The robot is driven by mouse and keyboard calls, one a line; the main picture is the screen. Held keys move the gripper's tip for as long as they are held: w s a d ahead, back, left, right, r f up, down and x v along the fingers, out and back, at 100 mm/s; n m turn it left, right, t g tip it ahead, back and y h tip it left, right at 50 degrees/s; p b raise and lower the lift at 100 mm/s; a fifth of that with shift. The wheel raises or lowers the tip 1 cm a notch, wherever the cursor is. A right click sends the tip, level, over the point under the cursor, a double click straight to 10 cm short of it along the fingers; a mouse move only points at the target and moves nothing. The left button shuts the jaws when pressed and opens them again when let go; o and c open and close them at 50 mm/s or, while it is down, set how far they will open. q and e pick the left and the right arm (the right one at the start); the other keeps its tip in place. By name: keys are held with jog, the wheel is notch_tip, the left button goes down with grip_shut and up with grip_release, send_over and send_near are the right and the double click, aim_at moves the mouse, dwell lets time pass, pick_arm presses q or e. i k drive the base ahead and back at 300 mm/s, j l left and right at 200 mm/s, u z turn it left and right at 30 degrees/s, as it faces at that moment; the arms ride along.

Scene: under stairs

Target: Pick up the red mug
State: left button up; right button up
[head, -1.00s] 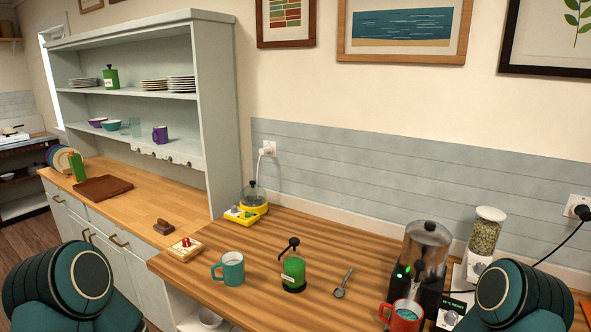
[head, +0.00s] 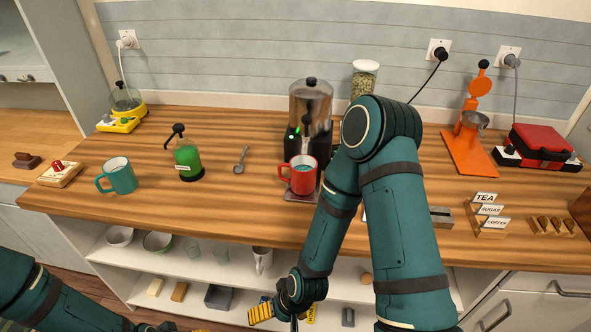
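The red mug (head: 303,174) stands upright under the spout of the black and silver drinks machine (head: 311,108), on its dark drip tray. My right arm comes down just right of the mug and passes in front of the counter.
A teal mug (head: 121,177), green pump bottle (head: 187,160) and spoon (head: 241,160) are left of the machine. A seed jar (head: 365,80) is behind my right arm. An orange press (head: 470,130) and tea signs (head: 488,212) are right. Counter in front of the spoon is clear.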

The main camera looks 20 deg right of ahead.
aim_at(304, 168)
jog(key=i+j, duration=0.25)
jog(key=j+z, duration=0.1)
jog(key=z, duration=0.25)
jog(key=i+j+z, duration=0.1)
jog(key=z, duration=0.25)
jog(key=j+z, duration=0.15)
jog(key=z, duration=0.2)
